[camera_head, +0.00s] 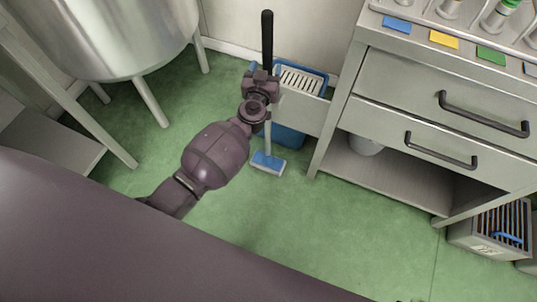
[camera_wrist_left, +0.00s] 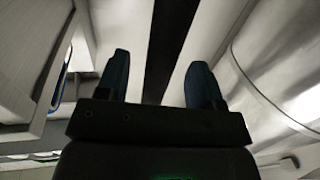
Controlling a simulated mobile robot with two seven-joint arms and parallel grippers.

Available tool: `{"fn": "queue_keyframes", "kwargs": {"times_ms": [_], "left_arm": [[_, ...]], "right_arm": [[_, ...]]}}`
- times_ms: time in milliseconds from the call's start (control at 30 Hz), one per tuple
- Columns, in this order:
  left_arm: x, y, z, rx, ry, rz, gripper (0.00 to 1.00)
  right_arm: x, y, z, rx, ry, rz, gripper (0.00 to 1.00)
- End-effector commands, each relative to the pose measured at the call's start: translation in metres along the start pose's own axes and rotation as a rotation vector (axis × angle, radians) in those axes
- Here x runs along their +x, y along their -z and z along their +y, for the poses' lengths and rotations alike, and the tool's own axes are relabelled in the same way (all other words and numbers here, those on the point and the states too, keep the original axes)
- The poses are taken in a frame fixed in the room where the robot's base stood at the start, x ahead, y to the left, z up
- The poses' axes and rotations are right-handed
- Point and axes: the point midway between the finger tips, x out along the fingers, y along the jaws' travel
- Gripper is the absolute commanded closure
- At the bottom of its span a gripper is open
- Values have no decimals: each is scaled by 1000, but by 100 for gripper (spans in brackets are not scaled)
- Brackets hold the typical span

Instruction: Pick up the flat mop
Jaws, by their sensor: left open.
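The flat mop (camera_head: 267,40) stands upright near the wall, with a black grip at the top and a blue and white head (camera_head: 268,162) on the green floor. Part of its pole is hidden behind my left gripper (camera_head: 264,73). In the left wrist view the mop's black handle (camera_wrist_left: 172,45) runs between the two fingers of my left gripper (camera_wrist_left: 158,78). The fingers are apart, with a gap on each side of the handle. My right gripper is not in view.
A blue bucket with a white slotted insert (camera_head: 301,80) stands right behind the mop. A steel drawer cabinet (camera_head: 420,105) is on the right, a steel tank (camera_head: 115,35) at upper left. A slatted grey crate (camera_head: 490,232) sits at lower right. The middle floor is clear.

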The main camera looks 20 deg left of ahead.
Motion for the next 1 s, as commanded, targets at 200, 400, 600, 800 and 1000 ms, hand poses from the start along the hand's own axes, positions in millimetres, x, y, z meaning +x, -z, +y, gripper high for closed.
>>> {"fn": "queue_keyframes", "kwargs": {"times_ms": [200, 400, 600, 800, 1000], "left_arm": [[25, -12, -1, 2, -1, -9, 39], [39, -7, -1, 2, -1, -5, 39], [40, -4, -1, 1, -1, -2, 39], [40, -4, -1, 0, 0, -2, 62], [40, -4, -1, 0, 0, -2, 92]], "right_arm": [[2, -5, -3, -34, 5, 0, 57], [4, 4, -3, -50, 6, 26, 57], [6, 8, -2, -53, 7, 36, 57], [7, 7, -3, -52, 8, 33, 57], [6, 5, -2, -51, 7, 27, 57]]}}
